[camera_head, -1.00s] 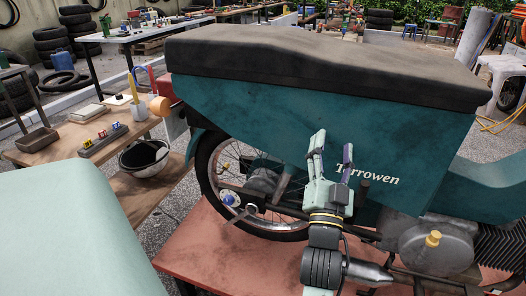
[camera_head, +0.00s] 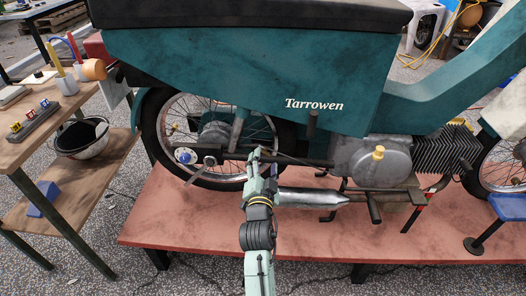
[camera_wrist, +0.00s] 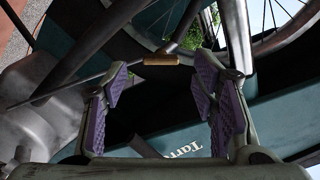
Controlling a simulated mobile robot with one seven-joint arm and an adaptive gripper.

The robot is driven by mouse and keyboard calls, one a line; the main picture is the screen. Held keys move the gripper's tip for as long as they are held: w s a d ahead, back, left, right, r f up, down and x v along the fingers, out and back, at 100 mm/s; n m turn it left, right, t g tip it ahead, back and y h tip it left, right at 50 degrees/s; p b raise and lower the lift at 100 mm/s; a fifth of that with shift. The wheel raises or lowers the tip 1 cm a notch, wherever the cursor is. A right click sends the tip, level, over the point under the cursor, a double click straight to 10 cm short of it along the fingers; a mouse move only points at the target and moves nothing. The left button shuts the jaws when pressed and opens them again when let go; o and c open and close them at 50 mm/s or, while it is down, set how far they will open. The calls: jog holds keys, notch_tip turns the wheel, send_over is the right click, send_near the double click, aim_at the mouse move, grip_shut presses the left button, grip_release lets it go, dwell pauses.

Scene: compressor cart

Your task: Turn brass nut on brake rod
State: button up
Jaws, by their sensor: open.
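The brass nut (camera_wrist: 161,59) is a small tan-gold cylinder on the thin brake rod (camera_wrist: 72,84) in the wrist view. It lies just past the fingertips, between their lines but not gripped. I cannot make it out in the head view. My gripper (camera_wrist: 165,76) is open, with purple pads on both fingers and a clear gap between them. In the head view my gripper (camera_head: 262,160) points at the motorcycle's lower side, right of the rear wheel (camera_head: 208,135) and below the teal side panel (camera_head: 235,75).
The round engine cover (camera_head: 372,163) with a yellow cap (camera_head: 378,152) and the silver exhaust (camera_head: 312,198) are close on the right. The motorcycle stands on a red platform (camera_head: 180,235). A wooden bench (camera_head: 22,145) stands at the left. Spokes and dark frame tubes crowd the wrist view.

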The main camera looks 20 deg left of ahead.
aim_at(265, 154)
jog(key=x, duration=0.5)
jog(key=shift+p, duration=0.3)
